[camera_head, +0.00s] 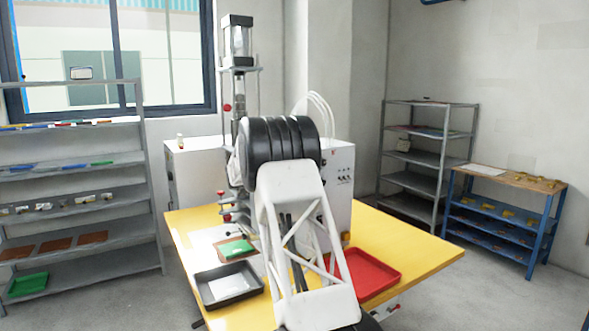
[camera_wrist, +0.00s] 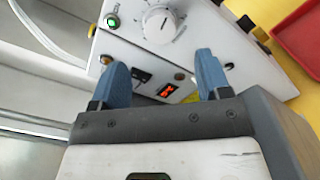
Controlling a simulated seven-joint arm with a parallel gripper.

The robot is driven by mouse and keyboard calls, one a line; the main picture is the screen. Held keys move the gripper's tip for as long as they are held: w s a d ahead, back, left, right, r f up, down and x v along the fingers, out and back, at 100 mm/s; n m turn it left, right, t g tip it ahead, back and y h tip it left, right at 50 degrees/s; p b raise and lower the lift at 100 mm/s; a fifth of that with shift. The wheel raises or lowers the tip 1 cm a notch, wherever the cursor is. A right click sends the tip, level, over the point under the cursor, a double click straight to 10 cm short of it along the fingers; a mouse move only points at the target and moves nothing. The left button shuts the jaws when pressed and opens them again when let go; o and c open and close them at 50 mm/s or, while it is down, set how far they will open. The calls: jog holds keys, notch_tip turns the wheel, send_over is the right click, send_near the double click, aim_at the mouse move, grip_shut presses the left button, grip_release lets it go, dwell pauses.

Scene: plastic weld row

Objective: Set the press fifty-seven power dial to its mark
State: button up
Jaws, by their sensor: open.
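A round white dial (camera_wrist: 160,25) sits on the white control panel (camera_wrist: 207,22) in the wrist view, with a dark scale arc around it. Its pointer's exact setting is too small to read. My gripper (camera_wrist: 162,62) has two blue fingers spread apart with nothing between them. The dial lies beyond the fingertips, apart from them and roughly in line with the gap. In the head view my arm hides the gripper and the dial. The press (camera_head: 237,110) stands at the back of the yellow table (camera_head: 420,247). I cannot read a number on it.
A black tray (camera_head: 205,299) and a red tray (camera_head: 385,271) lie on the table. Shelves stand left (camera_head: 85,190) and right (camera_head: 425,150).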

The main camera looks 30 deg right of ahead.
jog(key=d, duration=0.7)
jog(key=shift+d, duration=0.25)
jog(key=shift+c, duration=0.3)
jog(key=c, duration=0.8)
jog(key=shift+n, duration=2.7)
jog(key=shift+c, duration=0.2)
jog(key=o, duration=0.9)
